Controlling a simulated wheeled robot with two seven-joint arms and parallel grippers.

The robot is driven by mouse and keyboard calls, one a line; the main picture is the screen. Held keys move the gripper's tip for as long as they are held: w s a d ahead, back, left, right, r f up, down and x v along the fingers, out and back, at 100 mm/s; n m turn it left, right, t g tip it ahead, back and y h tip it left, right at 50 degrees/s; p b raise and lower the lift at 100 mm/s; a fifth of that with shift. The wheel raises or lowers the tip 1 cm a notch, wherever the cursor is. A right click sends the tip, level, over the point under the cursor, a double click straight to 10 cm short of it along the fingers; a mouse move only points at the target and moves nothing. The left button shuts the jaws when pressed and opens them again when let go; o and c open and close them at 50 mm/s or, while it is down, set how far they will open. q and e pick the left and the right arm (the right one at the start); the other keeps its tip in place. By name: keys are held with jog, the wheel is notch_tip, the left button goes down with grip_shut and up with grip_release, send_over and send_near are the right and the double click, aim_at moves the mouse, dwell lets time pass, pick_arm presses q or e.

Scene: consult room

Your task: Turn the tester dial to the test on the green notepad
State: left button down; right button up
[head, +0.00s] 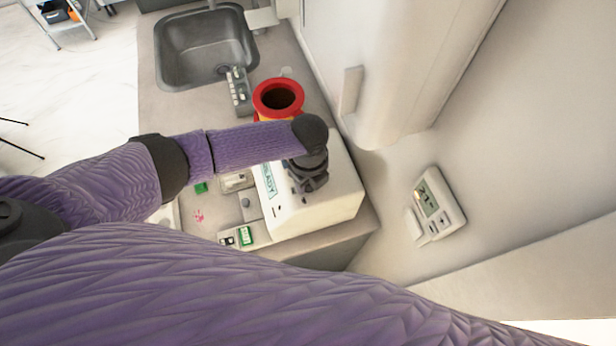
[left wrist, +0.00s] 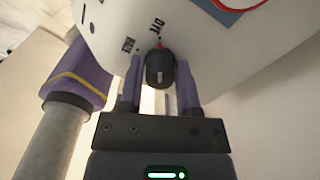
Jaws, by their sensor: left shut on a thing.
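The tester (head: 312,207) is a white box on the counter, with dark lettering on one face. Its black dial (left wrist: 160,70) shows in the left wrist view, with a red-orange mark at its top. Printed words flank that mark, one above and one to the left; they are tilted and hard to read. My left gripper (left wrist: 160,92) is shut on the dial, one finger on each side. In the head view my left gripper (head: 309,172) is over the tester and hides the dial. A small green item (head: 201,188) lies left of the tester, partly covered by my arm; I cannot tell if it is the notepad.
A red-rimmed yellow container (head: 278,97) stands behind my forearm. A sink (head: 207,62) is at the back. A small item with a green face (head: 246,236) lies at the counter's front edge. A wall thermostat (head: 436,204) is at right, below a white cabinet (head: 385,75).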

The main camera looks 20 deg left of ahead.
dwell(0.4)
pick_arm(q)
jog(key=shift+c, duration=1.6)
grip_release()
notch_tip(320, 180, up, 10)
jog(key=shift+p, duration=0.4)
jog(key=shift+s+f, duration=0.1)
